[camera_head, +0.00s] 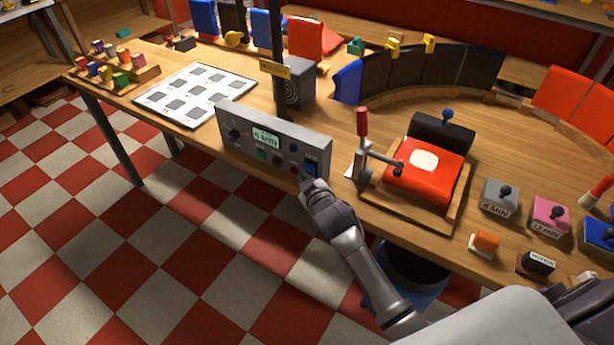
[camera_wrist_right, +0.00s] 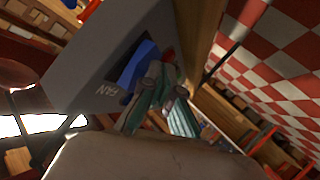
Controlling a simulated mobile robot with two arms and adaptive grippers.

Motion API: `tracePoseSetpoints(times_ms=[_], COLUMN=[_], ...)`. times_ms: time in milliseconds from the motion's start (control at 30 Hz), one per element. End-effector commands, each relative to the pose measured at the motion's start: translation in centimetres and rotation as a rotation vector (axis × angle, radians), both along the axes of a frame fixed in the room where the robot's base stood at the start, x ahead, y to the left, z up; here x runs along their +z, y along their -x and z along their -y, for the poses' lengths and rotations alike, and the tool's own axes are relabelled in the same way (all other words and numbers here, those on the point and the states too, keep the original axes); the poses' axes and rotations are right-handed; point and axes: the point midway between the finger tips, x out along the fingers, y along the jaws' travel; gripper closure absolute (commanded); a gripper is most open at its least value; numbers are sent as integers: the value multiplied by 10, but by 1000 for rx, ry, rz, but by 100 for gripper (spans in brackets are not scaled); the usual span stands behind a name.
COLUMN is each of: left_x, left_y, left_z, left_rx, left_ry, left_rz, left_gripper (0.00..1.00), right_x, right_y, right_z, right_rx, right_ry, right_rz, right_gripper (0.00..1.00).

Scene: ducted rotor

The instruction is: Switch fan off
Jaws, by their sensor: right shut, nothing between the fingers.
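A grey control box (camera_head: 272,140) with a small lit display, knobs and buttons stands at the front edge of the workbench. A blue rocker switch (camera_head: 311,163) is at the right end of its face. The wrist view shows the blue switch (camera_wrist_right: 137,65) beside the printed word FAN. My right gripper (camera_head: 306,186) is shut and empty, right in front of the switch and just below it. In the wrist view its fingertips (camera_wrist_right: 160,80) overlap the switch's edge; I cannot tell whether they touch it. The switch's position is unclear. My left gripper is out of view.
A grey box with a round grille (camera_head: 296,86) stands behind the control box, near a dark post (camera_head: 278,50). A press with a red pad (camera_head: 424,172) and a red-handled lever (camera_head: 362,125) stand to the right. A white grid board (camera_head: 233,86) lies to the left.

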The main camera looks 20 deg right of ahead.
Motion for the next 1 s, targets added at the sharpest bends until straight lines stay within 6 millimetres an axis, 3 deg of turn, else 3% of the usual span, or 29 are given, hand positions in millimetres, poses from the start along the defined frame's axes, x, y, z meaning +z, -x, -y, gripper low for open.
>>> tracePoseSetpoints(times_ms=[833, 1000], left_x=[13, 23], left_y=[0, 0], left_z=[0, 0], left_rx=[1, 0], left_ry=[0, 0], left_rz=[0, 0], left_gripper=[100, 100], right_x=[9, 17], right_y=[11, 19], right_z=[-14, -25], right_rx=[1, 2], right_ry=[-1, -4], right_rz=[0, 0], right_gripper=[100, 100])
